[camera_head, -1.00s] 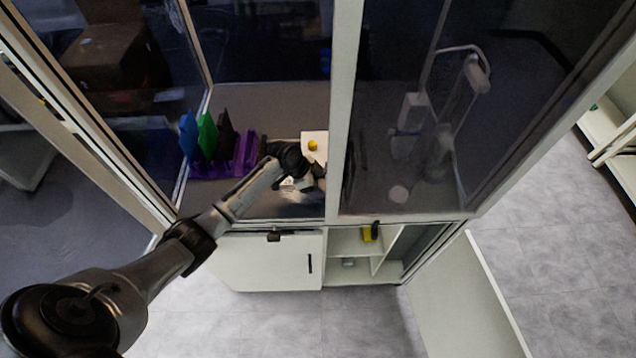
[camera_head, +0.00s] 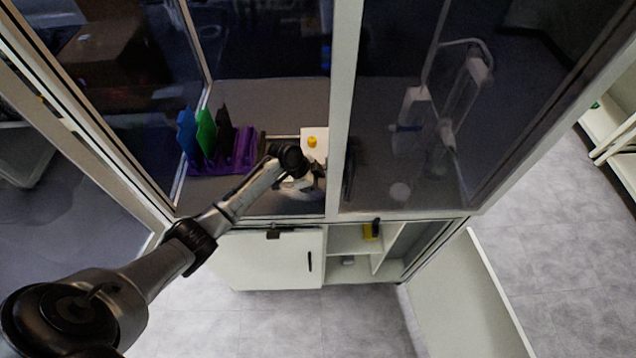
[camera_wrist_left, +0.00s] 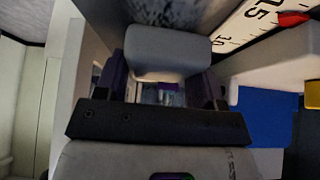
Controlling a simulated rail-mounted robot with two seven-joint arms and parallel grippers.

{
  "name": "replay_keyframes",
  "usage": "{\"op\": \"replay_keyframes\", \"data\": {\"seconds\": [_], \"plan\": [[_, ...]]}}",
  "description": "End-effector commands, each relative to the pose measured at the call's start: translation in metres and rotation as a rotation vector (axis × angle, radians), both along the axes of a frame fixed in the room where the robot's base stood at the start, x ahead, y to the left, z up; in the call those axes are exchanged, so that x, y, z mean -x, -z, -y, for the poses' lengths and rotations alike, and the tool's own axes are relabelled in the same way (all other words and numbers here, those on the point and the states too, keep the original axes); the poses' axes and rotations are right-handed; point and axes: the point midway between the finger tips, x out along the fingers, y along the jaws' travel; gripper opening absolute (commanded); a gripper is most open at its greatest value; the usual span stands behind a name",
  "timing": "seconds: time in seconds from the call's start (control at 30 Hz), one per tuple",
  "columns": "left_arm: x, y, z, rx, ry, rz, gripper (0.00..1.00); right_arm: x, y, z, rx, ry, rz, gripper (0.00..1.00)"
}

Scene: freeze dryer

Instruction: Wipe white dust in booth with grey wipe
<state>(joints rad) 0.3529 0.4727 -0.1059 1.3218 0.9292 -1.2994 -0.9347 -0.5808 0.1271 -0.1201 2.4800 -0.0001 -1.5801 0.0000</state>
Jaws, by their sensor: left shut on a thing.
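My left gripper (camera_head: 313,182) reaches through the open left front of the glass booth, low over its grey floor (camera_head: 275,204). In the left wrist view, my left gripper (camera_wrist_left: 165,78) is shut on the grey wipe (camera_wrist_left: 168,52), a rounded pale grey block between its fingers. In the head view the wipe is too small and hidden to make out clearly. A faint pale patch (camera_head: 292,190) shows beside the gripper; I cannot tell whether it is white dust or part of the gripper. My right gripper is not in view.
A purple rack (camera_head: 243,152) with blue, green and dark upright pieces stands left of my arm. A yellow item (camera_head: 312,142) sits on a white board behind the gripper. A white frame post (camera_head: 344,110) is close on the right. Glass apparatus (camera_head: 450,120) stands behind the right pane.

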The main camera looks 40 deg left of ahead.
Motion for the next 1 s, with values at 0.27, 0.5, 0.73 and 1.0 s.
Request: {"op": "replay_keyframes", "data": {"seconds": [0.27,0.5,0.73,1.0], "plan": [[0.0,0.005,0.0,0.0,0.0,0.0,0.41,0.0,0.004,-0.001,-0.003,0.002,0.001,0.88],[0.0,0.01,0.0,0.0,0.0,0.0,0.41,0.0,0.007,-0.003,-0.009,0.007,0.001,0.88],[0.0,0.014,0.0,0.0,0.0,0.0,0.41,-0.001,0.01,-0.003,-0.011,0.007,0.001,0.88],[0.0,0.02,0.0,0.0,0.0,0.0,0.41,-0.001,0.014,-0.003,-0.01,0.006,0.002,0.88]]}}
